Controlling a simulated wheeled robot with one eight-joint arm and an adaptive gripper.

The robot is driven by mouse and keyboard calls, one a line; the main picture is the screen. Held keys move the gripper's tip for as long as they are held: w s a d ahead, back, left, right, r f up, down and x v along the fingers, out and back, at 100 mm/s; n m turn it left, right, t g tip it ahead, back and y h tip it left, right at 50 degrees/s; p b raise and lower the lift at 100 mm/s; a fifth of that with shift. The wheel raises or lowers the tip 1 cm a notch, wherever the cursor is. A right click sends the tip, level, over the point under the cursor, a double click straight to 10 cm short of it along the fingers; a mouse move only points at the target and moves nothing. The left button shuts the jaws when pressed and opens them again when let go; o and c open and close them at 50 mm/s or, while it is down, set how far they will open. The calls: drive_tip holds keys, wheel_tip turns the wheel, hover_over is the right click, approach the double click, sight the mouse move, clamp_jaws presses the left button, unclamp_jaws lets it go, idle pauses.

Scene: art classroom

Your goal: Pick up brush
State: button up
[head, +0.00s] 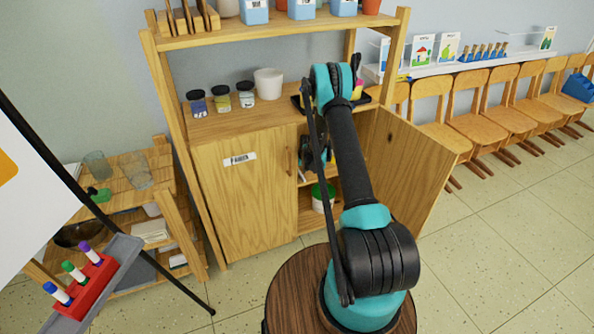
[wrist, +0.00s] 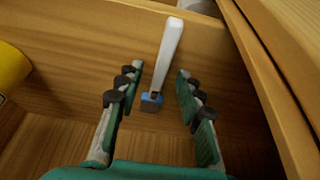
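The brush (wrist: 168,48) has a white handle and a blue part at its near end. In the wrist view it lies against or stands near a wooden surface inside the cabinet; I cannot tell which. My gripper (wrist: 158,72) is open, with one finger on each side of the brush and visible gaps to both. In the head view my gripper (head: 316,152) is at the open right side of the wooden cabinet (head: 240,205), partly hidden by my arm. The brush cannot be made out clearly there.
The cabinet's right door (head: 405,175) stands open. A green-lidded tub (head: 322,196) sits on the lower shelf. A yellow object (wrist: 10,68) is left of my gripper in the wrist view. A wooden edge (wrist: 270,70) runs close on the right. Jars (head: 221,99) stand on the counter.

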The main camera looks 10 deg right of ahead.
clamp_jaws()
drive_tip(key=shift+r, duration=0.1)
idle(0.4)
